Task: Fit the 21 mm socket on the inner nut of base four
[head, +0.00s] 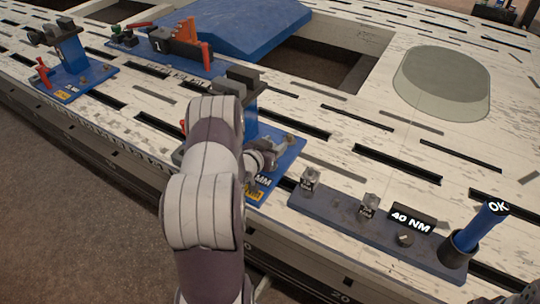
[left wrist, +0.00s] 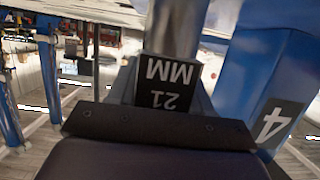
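Base four is a blue plate (head: 290,154) with a blue upright post, partly hidden behind my left arm in the head view. A blue post face marked "4" (left wrist: 276,122) stands close at the right of the left wrist view. My left gripper (head: 264,160) is low over the plate beside the post. In the left wrist view its fingers are closed around the 21 mm socket, whose black "21 MM" label (left wrist: 166,84) reads upside down with a grey metal cylinder beyond it. The inner nut, and whether the socket touches it, cannot be made out.
A dark blue rack (head: 335,222) to the right holds two other sockets (head: 310,180), a "40 NM" display (head: 411,219) and a blue-handled tool marked "OK" (head: 480,226). Other blue bases (head: 76,82) stand at the left. The slotted bench top is bare behind the rack.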

